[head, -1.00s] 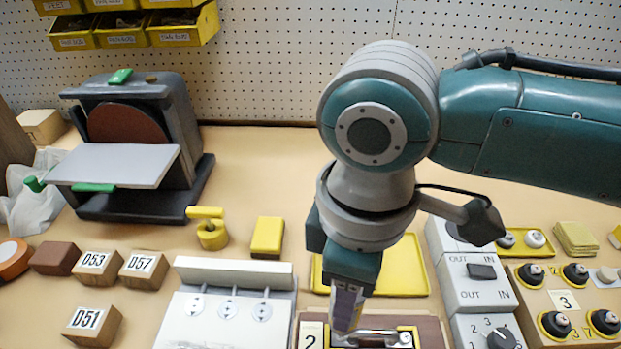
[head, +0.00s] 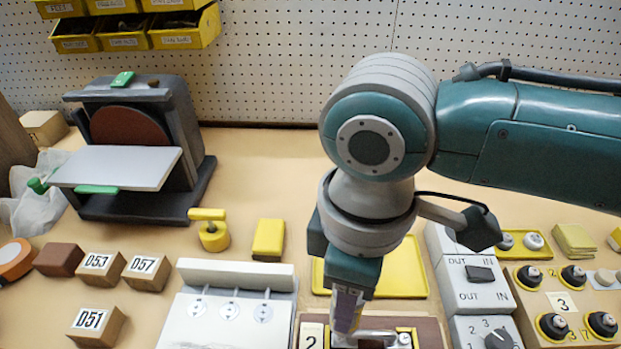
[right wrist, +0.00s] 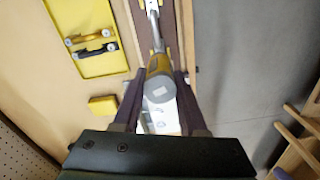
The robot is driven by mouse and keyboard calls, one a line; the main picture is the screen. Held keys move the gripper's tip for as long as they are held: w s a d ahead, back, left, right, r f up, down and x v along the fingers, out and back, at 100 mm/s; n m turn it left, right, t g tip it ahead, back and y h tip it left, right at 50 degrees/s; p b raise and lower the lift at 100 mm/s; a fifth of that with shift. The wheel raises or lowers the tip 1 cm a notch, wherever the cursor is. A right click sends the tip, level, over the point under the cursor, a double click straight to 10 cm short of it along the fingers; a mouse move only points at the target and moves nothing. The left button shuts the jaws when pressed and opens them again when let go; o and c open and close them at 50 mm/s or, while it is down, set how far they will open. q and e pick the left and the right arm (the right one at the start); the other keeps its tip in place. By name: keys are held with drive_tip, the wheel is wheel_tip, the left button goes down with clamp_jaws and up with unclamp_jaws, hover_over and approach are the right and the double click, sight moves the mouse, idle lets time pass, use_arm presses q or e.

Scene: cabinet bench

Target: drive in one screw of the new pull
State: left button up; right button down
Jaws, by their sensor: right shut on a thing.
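My right gripper (head: 345,312) is low over a brown board (head: 430,328) marked 2, at the bottom edge of the head view. In the right wrist view its two dark fingers (right wrist: 158,88) are shut on a tool with a grey and yellow handle (right wrist: 158,92), which looks like a screwdriver. Its metal shaft (right wrist: 154,14) runs up toward the top edge along the board. The tip and any screw under it cannot be made out. A gold pull (right wrist: 88,37) and a black pull (right wrist: 96,50) lie in the yellow tray (right wrist: 82,12). My left gripper is not in view.
Grey switch boxes (head: 476,272) and a panel with black knobs (head: 575,300) stand right of the board. A white panel with hooks (head: 215,270) is to the left. A yellow block (head: 268,238) and a disc sander (head: 145,140) stand further back left.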

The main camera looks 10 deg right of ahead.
drive_tip(key=shift+p, duration=0.35)
idle(0.7)
drive_tip(key=shift+f, duration=0.3)
idle(0.4)
idle(0.5)
drive_tip(key=shift+p, duration=0.35)
drive_tip(key=shift+f+p, duration=0.2)
drive_tip(key=shift+p, duration=0.15)
idle(0.9)
drive_tip(key=shift+f+p, duration=0.15)
drive_tip(key=shift+p, duration=0.2)
idle(0.7)
drive_tip(key=shift+f, duration=0.1)
idle(0.4)
